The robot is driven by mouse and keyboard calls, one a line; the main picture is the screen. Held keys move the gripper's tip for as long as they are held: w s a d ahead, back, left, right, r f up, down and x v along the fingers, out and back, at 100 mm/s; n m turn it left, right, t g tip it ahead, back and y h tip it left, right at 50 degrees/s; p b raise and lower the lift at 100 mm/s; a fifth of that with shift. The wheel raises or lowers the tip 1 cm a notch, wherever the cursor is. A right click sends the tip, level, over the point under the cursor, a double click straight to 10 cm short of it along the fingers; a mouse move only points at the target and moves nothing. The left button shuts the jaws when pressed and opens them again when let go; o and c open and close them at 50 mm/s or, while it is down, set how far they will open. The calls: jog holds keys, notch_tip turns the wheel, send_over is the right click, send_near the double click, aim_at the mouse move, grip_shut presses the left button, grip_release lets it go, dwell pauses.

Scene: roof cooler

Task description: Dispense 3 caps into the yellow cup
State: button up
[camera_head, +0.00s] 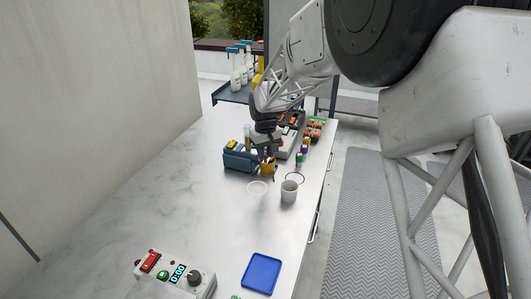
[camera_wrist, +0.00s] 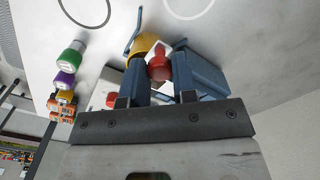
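The yellow cup (camera_head: 267,168) stands on the metal counter near the blue box. In the wrist view the yellow cup (camera_wrist: 140,46) is just beyond my fingertips, partly hidden. My gripper (camera_head: 264,150) points down over the cup in the head view. In the wrist view my gripper (camera_wrist: 160,78) has a small red-and-white object (camera_wrist: 159,66) close between its two dark blue fingers. The object fits the gap, appears held, and looks tilted over the cup. Its lower part and any caps are hidden.
A blue box (camera_head: 238,159) stands left of the cup. Small coloured bottles (camera_head: 301,157) line the right. A blue tray (camera_head: 262,273) and a control box (camera_head: 172,275) are in front; the counter's left is clear.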

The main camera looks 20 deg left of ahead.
grip_shut()
jog(key=shift+a, duration=1.6)
jog(key=o, duration=0.6)
grip_release()
jog(key=shift+r, duration=0.1)
jog(key=shift+r, duration=3.85)
